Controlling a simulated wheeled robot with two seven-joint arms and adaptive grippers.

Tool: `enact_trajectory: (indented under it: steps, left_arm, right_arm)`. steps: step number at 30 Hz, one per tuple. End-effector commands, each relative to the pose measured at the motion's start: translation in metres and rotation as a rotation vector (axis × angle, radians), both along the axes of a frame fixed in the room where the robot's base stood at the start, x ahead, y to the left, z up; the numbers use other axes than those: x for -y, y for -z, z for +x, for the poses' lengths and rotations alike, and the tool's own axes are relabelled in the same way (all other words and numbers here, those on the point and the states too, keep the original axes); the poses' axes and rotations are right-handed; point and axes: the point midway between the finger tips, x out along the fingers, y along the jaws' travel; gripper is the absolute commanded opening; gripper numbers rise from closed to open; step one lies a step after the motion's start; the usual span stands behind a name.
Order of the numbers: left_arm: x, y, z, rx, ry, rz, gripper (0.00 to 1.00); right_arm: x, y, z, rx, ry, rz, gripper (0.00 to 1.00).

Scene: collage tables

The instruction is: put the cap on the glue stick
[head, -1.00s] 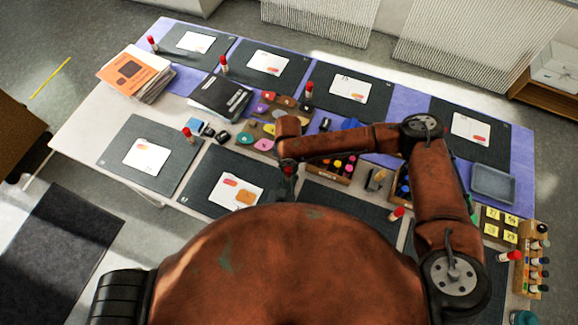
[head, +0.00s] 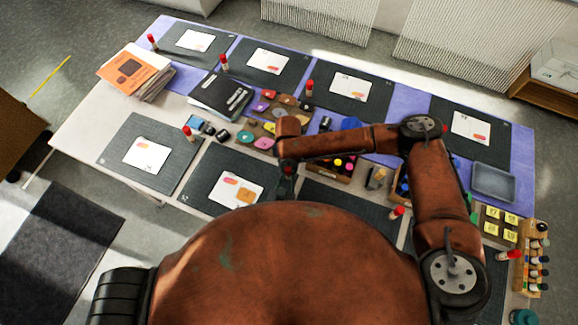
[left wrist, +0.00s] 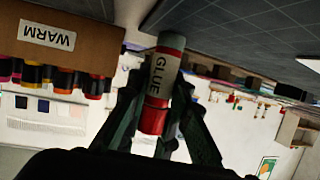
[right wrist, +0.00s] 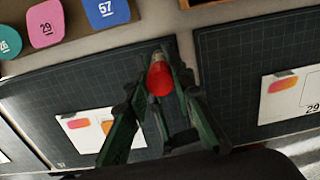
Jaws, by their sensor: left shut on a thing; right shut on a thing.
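A glue stick (left wrist: 164,72) with a pale body marked GLUE, a red band near its grey end and a red lower part shows in the left wrist view. My left gripper (left wrist: 160,105) is shut on it around the lower part. My right gripper (right wrist: 158,88) is shut on a red rounded piece (right wrist: 159,80), which looks like the cap; a small pale part shows at its far end. In the head view my right gripper (head: 287,170) is over the near middle of the table, small and partly hidden. My left gripper does not show there.
Several red-capped glue sticks stand on the table, one by the near left mat (head: 188,133). Numbered coloured tiles (right wrist: 107,10) lie beside dark mats (right wrist: 75,95). A box marked WARM (left wrist: 75,42) holds coloured bottles. A grey tray (head: 493,182) lies at right.

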Motion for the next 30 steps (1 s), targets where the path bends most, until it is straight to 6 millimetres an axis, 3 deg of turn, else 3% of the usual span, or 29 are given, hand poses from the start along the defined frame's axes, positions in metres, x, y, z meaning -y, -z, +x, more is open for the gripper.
enact_trajectory:
  steps: [3, 4, 12, 23, 30]
  left_arm:
    - [0.0, 0.0, 0.0, 0.0, 0.0, 0.0, 0.0]
    - [0.0, 0.0, 0.0, 0.0, 0.0, 0.0, 0.0]
    - [0.0, 0.0, 0.0, 0.0, 0.0, 0.0, 0.0]
    - [0.0, 0.0, 0.0, 0.0, 0.0, 0.0, 0.0]
    - [0.0, 0.0, 0.0, 0.0, 0.0, 0.0, 0.0]
  right_arm:
    - [0.0, 0.003, 0.0, -0.001, 0.001, 0.0, 0.15]
    - [0.0, 0.002, 0.0, 0.0, 0.001, 0.0, 0.24]
    - [0.0, 0.002, 0.0, 0.0, 0.001, 0.0, 0.42]
    - [0.0, -0.003, 0.0, 0.001, 0.001, 0.0, 0.43]
    - [0.0, -0.043, 0.001, 0.004, 0.001, 0.001, 0.43]
